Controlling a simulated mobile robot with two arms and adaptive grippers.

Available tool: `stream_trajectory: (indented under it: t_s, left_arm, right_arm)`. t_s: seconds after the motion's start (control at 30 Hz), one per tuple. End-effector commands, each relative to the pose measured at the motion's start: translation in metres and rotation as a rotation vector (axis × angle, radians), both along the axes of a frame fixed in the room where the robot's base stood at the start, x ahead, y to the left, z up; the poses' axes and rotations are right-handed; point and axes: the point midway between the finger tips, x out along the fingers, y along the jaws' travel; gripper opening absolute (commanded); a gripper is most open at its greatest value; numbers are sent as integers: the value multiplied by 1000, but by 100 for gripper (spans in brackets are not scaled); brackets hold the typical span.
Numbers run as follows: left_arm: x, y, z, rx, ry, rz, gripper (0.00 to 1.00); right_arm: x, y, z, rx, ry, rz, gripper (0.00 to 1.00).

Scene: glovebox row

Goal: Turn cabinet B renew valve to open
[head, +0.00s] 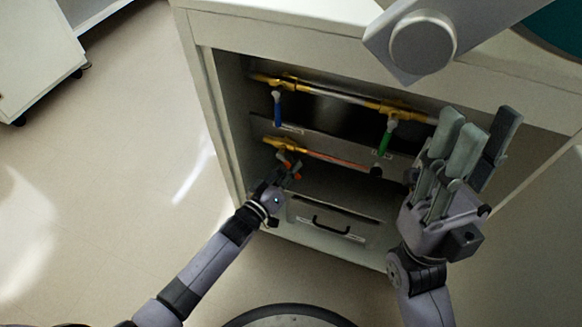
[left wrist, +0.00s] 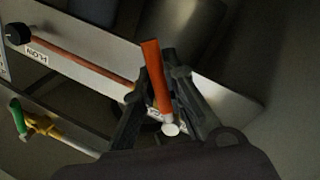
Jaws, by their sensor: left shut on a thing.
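My left gripper (head: 287,172) reaches into the open lower bay of the cabinet (head: 222,120) and is shut on an orange valve handle (left wrist: 155,75) with a white end. In the head view the fingers largely hide this handle. It is at the left end of the lower pipe (head: 335,158), by a yellow fitting (head: 283,144). A label naming this valve is not readable. My right gripper (head: 468,150) is open and empty, raised in front of the bay's right side, its fingers apart.
On the upper pipe hang a blue handle (head: 277,108) and a green handle (head: 385,140). A black knob (head: 376,172) ends the lower pipe. Below is a panel with a black pull (head: 330,226).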

Motion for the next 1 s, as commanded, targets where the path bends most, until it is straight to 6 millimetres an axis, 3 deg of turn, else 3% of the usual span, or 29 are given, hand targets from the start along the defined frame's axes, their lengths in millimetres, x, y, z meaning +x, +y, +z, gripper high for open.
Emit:
stream_trajectory:
  t_s: [0.4,0.7,0.73,1.0]
  left_arm:
    - [-4,-12,13,-334,112,1,0]
    - [-4,-12,13,-353,117,1,0]
    - [-4,-12,13,-353,118,1,12]
    - [-4,-12,13,-351,116,1,30]
  right_arm:
    - [0,0,15,0,0,0,32]
    - [0,0,14,0,0,0,32]
    - [0,0,14,0,0,0,32]
    - [0,0,14,0,0,0,32]
